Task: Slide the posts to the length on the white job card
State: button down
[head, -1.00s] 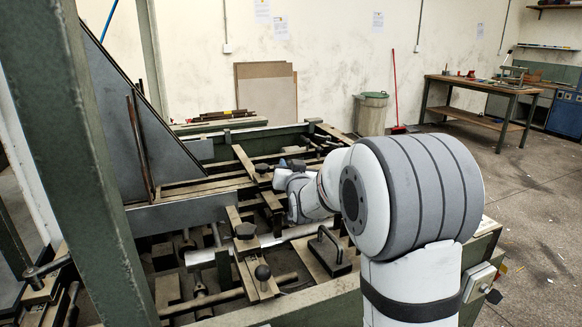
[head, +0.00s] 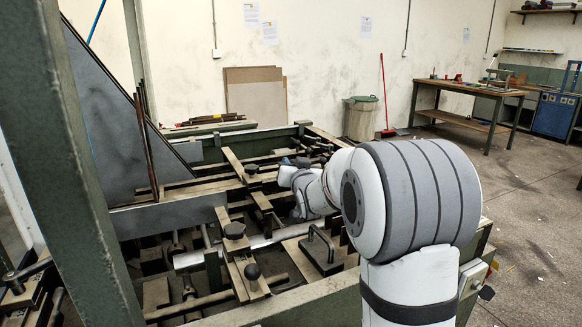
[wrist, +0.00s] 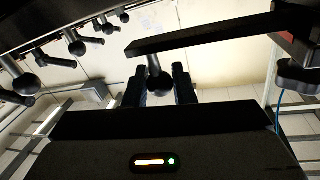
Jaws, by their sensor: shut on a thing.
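In the wrist view my gripper (wrist: 161,84) has its two dark fingers on either side of a round black knob (wrist: 154,84), which sits under a long dark bar (wrist: 205,32). It is shut on this knob. In the head view my gripper (head: 296,162) reaches over the feeder's far bars, and the held knob is not clear there. Another black knob (head: 252,169) stands on a flat bar to its left.
A green pillar (head: 75,150) blocks the left side. Several more knobs (wrist: 76,47) line the wrist view's upper left. Open floor (head: 530,210) lies to the right.

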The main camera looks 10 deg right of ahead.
jog(key=c, duration=1.3)
grip_release()
notch_tip(320, 180, up, 10)
jog(key=shift+p, duration=0.6)
